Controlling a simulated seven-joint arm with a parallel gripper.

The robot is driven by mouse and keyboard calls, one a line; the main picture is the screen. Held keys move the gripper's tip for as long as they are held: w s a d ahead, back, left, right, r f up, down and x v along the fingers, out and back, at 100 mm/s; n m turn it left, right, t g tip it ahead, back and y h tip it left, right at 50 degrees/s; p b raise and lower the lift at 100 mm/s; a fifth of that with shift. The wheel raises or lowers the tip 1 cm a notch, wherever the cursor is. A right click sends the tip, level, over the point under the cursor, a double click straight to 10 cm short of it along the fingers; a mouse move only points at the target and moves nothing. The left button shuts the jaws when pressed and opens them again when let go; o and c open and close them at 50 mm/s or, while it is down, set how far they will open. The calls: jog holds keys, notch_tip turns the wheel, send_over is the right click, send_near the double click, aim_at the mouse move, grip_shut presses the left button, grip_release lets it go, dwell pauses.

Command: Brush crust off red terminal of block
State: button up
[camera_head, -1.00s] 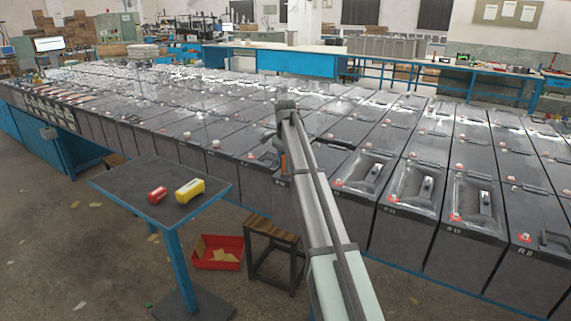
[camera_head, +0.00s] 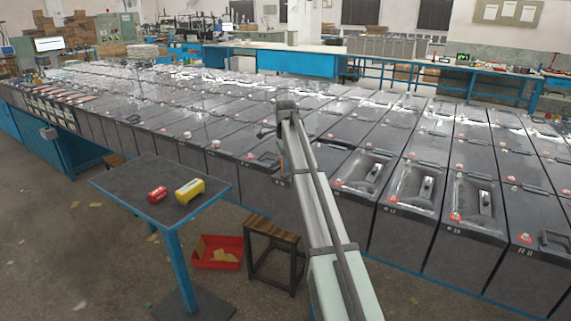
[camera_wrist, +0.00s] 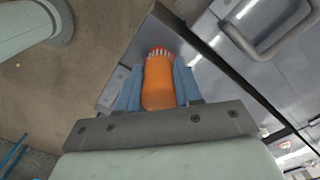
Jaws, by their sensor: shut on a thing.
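In the wrist view my gripper (camera_wrist: 158,88) is shut on a brush with an orange handle (camera_wrist: 158,84), one blue finger on each side. The brush's pale bristles (camera_wrist: 158,52) point away from the gripper at a grey battery block top; a red edge shows around them. I cannot tell whether the bristles touch the terminal, and any crust there is hidden. In the head view the brush's orange handle (camera_head: 283,162) shows as a sliver beside my arm, over the front row of battery blocks (camera_head: 262,186). My arm hides the block behind it.
A small table (camera_head: 135,178) at front left holds a red item (camera_head: 157,194) and a yellow item (camera_head: 190,190). A red bin (camera_head: 218,252) and a wooden stool (camera_head: 271,232) stand on the floor below. Blocks with raised handles (camera_head: 365,171) lie right of my arm.

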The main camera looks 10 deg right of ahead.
jog(key=m, duration=0.4)
jog(key=shift+m, duration=2.1)
jog(key=n, duration=0.7)
jog(key=shift+r, duration=0.1)
jog(key=shift+r, duration=3.9)
